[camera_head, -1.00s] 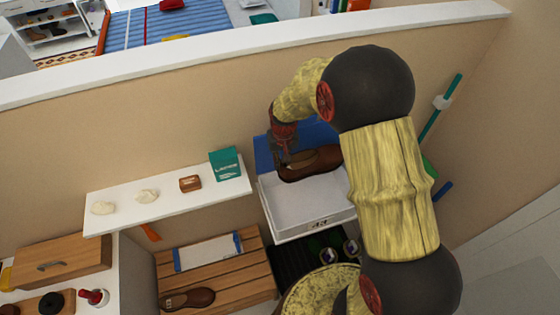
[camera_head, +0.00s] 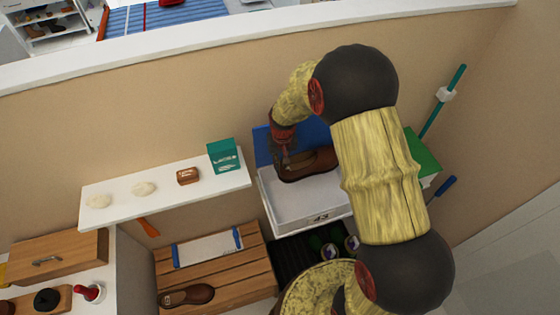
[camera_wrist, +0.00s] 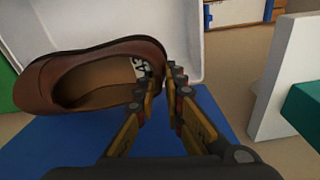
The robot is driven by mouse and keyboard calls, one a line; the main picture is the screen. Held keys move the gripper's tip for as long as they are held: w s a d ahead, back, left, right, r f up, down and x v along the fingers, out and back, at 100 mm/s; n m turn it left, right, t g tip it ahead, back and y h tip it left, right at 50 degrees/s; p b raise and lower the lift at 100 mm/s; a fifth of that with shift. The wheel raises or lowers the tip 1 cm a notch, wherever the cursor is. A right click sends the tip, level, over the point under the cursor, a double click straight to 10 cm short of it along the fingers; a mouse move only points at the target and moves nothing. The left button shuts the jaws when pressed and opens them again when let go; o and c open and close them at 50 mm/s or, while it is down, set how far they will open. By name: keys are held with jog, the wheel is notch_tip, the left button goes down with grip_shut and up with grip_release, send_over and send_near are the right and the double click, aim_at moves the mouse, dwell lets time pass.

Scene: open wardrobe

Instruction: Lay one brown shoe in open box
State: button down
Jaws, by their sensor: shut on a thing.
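A brown shoe (camera_head: 318,160) hangs over the back part of the open white box (camera_head: 312,212), in front of its raised blue lid (camera_head: 262,147). My gripper (camera_head: 284,160) is shut on the shoe's edge at its left end. In the wrist view the fingers (camera_wrist: 162,82) pinch the rim of the shoe (camera_wrist: 45,88), with the white box (camera_wrist: 190,40) beyond and blue lid (camera_wrist: 60,145) below. I cannot tell whether the shoe touches the box floor. A second brown shoe (camera_head: 187,296) lies on the slatted wooden bench (camera_head: 232,276).
A white shelf (camera_head: 120,212) left of the box carries a teal carton (camera_head: 222,156) and small items. A green box (camera_head: 422,155) and a teal pole (camera_head: 443,100) stand at the right, partly behind my arm. A low partition (camera_head: 200,65) runs behind.

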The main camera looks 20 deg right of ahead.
jog(key=shift+f+b, duration=4.2)
jog(key=shift+f, duration=2.1)
jog(key=c, duration=1.9)
grip_release()
jog(key=o, duration=0.5)
jog(key=shift+r+p, duration=3.75)
jog(key=shift+r, duration=3.25)
